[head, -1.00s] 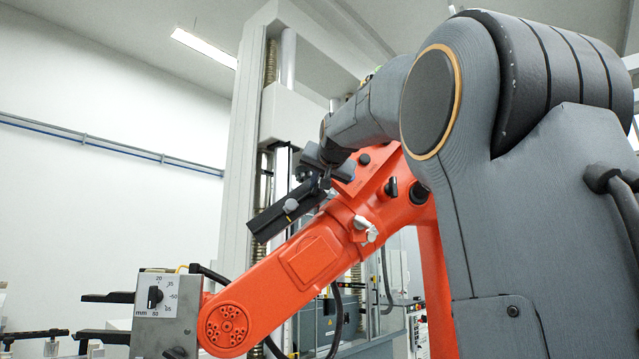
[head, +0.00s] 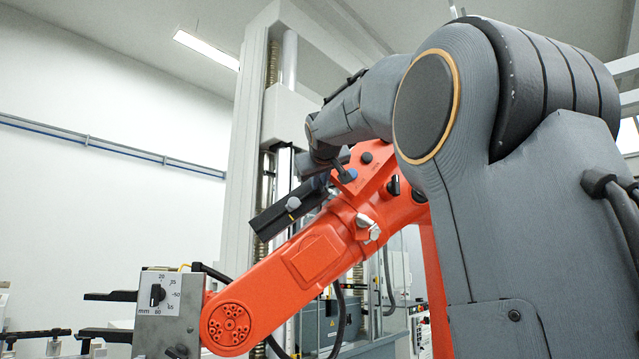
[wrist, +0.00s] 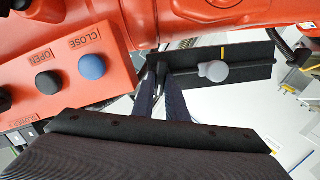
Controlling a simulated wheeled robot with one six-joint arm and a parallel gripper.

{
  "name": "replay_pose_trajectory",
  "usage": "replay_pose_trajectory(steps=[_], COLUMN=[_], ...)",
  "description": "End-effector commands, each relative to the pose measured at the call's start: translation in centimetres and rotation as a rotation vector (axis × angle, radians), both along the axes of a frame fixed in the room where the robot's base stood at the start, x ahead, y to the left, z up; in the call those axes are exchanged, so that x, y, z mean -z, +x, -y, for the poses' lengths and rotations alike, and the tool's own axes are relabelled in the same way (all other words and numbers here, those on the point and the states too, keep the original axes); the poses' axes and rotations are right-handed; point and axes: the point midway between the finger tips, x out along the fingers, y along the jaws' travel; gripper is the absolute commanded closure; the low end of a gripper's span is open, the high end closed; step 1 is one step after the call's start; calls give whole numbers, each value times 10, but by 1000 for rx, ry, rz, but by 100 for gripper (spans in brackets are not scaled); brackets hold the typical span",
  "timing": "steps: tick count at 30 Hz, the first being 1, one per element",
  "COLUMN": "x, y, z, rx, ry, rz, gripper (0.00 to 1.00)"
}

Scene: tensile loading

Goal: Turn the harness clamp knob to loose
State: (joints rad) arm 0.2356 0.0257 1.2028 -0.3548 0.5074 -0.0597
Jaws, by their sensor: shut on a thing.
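My gripper's two dark fingers reach up from the bottom of the wrist view and close together at their tips (wrist: 160,72). They are shut on a small dark piece at the panel-side end of a black bar (wrist: 245,68). The piece is mostly hidden, and I cannot tell for sure that it is the harness clamp knob. A grey round knob (wrist: 213,71) on the bar stands just right of the fingers, apart from them. The bar (head: 275,215) and grey knob (head: 293,203) also show in the head view, where my wrist hides the grip.
The orange arm (head: 320,260) lies close beside my gripper. Its panel (wrist: 85,55) carries a blue CLOSE button (wrist: 92,67) and a black OPEN button (wrist: 48,83). A grey box with a dial (head: 157,295) stands at lower left. The tall frame (head: 245,130) rises behind.

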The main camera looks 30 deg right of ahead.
Motion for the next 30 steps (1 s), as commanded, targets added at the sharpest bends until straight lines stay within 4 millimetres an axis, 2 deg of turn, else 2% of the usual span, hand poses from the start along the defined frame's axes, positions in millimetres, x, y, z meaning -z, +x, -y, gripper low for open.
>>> replay_pose_trajectory(steps=[20, 21, 24, 30], x=[5, 5, 4, 2], y=[1, 1, 1, 0], z=[1, 1, 1, 0], rx=[2, 2, 1, 1], ry=[-59, -59, -60, -60], rz=[-32, -32, -30, -26], gripper=[100, 84, 69, 69])
